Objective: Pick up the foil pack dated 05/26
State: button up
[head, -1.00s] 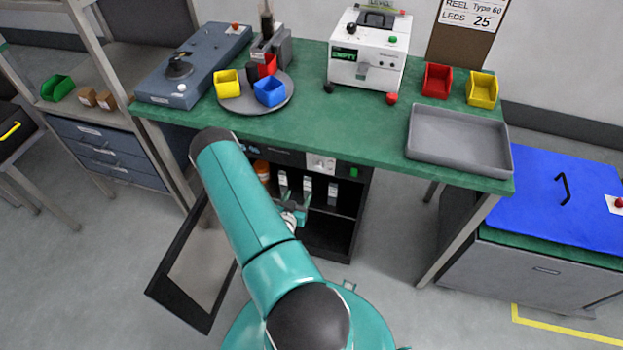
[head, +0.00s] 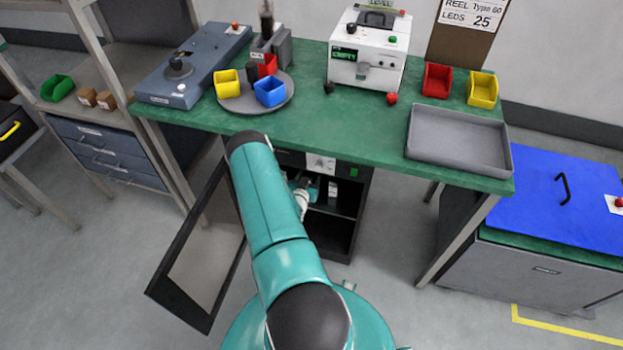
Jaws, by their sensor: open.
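A pale upright pack (head: 332,189) stands inside the dark open cabinet under the green bench. It is small, and I cannot read a date on it, so I cannot tell which pack is dated 05/26. My gripper (head: 304,183) is at the cabinet opening, just left of that pack and apart from it in the picture. It is open, and its fingertips are partly hidden. My arm and gripper cover the left part of the cabinet and the other packs there.
The cabinet door (head: 208,250) stands open on the left. The green bench (head: 330,125) overhangs the cabinet. A bench leg (head: 455,240) stands to the right, with a blue-lidded chest (head: 560,200) beyond it. Floor between cabinet and leg is clear.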

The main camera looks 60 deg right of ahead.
jog(key=shift+d+f, duration=0.1)
jog(key=shift+d, duration=0.35)
jog(key=shift+c, duration=0.5)
jog(key=c, duration=1.2)
jog(key=shift+o, duration=0.2)
